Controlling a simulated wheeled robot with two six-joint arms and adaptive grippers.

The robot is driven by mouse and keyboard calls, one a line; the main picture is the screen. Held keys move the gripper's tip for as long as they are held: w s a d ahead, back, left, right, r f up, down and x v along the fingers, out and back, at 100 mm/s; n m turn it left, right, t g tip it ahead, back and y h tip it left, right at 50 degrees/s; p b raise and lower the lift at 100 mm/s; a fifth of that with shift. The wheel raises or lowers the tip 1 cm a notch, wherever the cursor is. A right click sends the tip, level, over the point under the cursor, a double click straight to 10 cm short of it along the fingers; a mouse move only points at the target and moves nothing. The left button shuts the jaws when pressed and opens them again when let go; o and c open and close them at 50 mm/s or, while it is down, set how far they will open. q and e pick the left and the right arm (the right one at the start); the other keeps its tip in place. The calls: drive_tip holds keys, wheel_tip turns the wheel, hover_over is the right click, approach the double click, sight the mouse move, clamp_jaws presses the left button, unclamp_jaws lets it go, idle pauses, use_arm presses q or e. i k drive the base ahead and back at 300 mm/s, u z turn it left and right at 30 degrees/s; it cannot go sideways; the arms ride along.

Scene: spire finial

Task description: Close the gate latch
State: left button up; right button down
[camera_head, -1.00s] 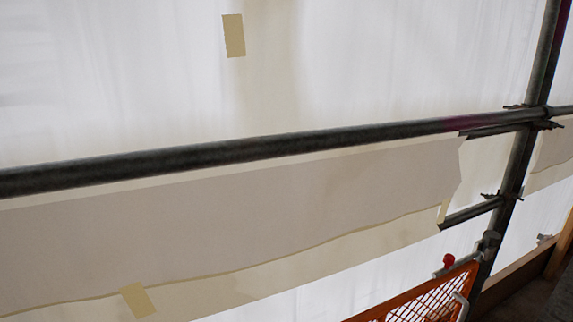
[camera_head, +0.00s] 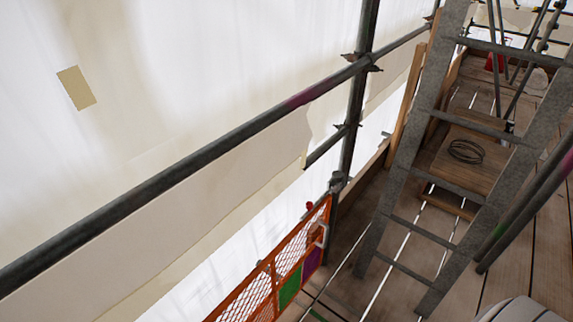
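An orange mesh gate (camera_head: 262,284) stands at the lower middle of the head view, cut off by the bottom edge. Its far end is close to a dark upright scaffold post (camera_head: 351,125). A small red knob (camera_head: 309,206) sits near the gate's top far corner, beside the post. A pale bent handle (camera_head: 322,236) is just below it. They are too small to tell whether the latch is open or closed. Neither of my grippers is in view.
A grey metal ladder (camera_head: 405,165) leans over the plank deck right of the gate. A wooden board with a coiled cable (camera_head: 466,151) lies behind it. A scaffold rail (camera_head: 200,155) runs along white sheeting on the left. Bare planks (camera_head: 345,285) show between gate and ladder.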

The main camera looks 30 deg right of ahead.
sight(310, 207)
drive_tip(key=z, duration=1.2)
drive_tip(key=i, duration=0.5)
drive_tip(key=u, duration=0.25)
